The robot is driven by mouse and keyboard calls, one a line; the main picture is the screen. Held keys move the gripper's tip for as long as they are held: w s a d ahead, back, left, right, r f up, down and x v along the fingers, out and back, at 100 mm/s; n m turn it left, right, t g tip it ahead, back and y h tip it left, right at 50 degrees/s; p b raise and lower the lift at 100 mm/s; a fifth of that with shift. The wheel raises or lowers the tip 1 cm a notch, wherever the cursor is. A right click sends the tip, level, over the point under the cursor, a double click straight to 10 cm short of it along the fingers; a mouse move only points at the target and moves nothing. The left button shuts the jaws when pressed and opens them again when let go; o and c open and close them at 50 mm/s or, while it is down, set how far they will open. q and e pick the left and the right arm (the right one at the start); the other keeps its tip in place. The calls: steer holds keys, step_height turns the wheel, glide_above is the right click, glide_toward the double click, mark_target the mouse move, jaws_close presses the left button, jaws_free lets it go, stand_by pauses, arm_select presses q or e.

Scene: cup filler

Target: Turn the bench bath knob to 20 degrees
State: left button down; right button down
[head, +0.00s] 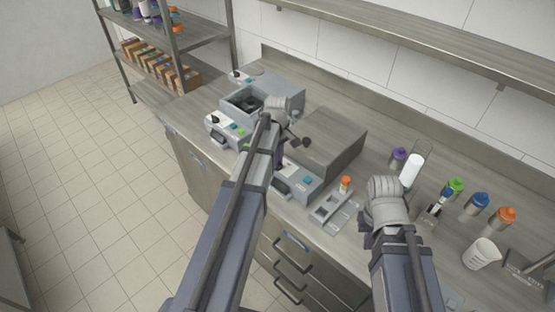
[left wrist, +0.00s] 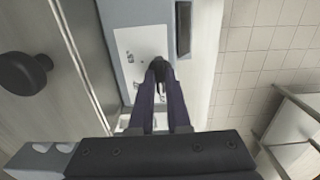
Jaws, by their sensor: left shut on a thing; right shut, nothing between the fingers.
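The lidded grey bath (head: 335,137) stands on the bench, with a front panel (head: 306,182) partly behind my left arm. My left gripper (head: 279,160) is over this panel, its fingertips mostly hidden in the head view. In the left wrist view, its two fingers (left wrist: 160,78) are shut on a small black knob (left wrist: 158,66) on the white panel face (left wrist: 133,48). The fingers cover much of the knob, and its angle and any scale marks cannot be read. My right gripper (head: 368,228) is shut and empty above the bench front, partly hidden by its wrist.
An open bath (head: 240,103) with its own control panel stands to the left. A black lid knob (left wrist: 25,73) is close beside my left gripper. A grey rack (head: 332,210), colour-capped bottles (head: 478,203) and a white cup (head: 482,254) stand to the right.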

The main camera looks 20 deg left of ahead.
arm_select(q)
steer(key=c, duration=0.9)
jaws_free()
steer(key=shift+r, duration=0.1)
step_height(320, 180, up, 8)
steer(key=p, duration=0.8)
steer(key=shift+f, duration=0.2)
steer(key=shift+d, duration=0.1)
